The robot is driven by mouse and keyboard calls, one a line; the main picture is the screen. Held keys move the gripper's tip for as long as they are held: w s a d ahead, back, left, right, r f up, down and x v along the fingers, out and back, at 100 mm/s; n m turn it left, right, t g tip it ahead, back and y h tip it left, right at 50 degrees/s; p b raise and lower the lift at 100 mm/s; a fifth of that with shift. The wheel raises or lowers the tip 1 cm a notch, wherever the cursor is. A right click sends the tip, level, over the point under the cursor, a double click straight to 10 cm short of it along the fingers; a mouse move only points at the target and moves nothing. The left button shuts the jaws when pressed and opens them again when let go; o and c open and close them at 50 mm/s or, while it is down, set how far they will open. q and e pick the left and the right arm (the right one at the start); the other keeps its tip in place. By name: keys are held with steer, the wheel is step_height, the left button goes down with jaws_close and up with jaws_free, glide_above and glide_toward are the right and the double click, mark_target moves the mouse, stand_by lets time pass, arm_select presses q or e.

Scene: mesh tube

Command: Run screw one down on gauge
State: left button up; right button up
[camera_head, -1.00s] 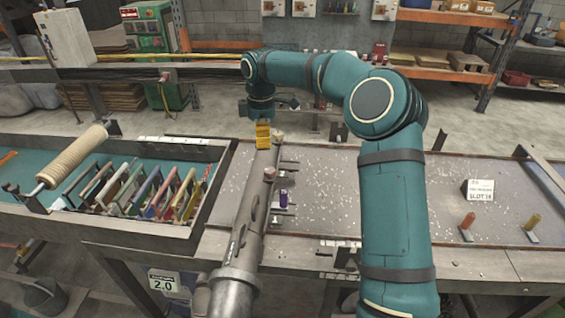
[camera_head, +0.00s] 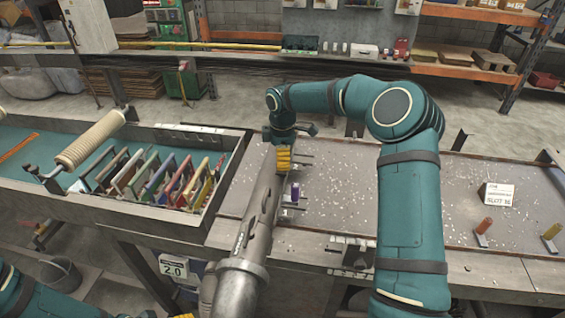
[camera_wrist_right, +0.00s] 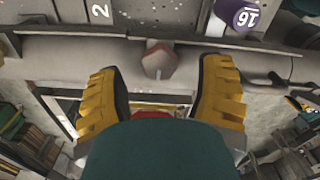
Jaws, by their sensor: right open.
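A long grey metal tube (camera_head: 258,215) runs away from me across the bench, left of centre. My right gripper (camera_head: 283,159) is over its far part, yellow fingers pointing down. In the right wrist view the gripper (camera_wrist_right: 160,95) is open, and a pinkish-red screw knob (camera_wrist_right: 160,60) on the tube shows just beyond and between the fingertips, not gripped. The knob is hidden behind the gripper in the head view. A plate marked 2 (camera_wrist_right: 100,10) is by the tube. Of my left gripper, only a yellow sliver (camera_head: 183,316) shows at the bottom edge.
A purple cylinder (camera_head: 295,191), marked 16 in the wrist view (camera_wrist_right: 236,14), stands right of the tube. A tray of coloured frames (camera_head: 225,180) lies left. A 2.0 sign (camera_head: 174,268) hangs in front. The grey bench right of my arm holds a SLOT 16 card (camera_head: 498,195).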

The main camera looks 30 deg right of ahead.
steer(key=shift+f, duration=1.05)
jaws_close()
steer(key=shift+m+b, duration=0.4)
steer(key=shift+m, duration=2.2)
jaws_free()
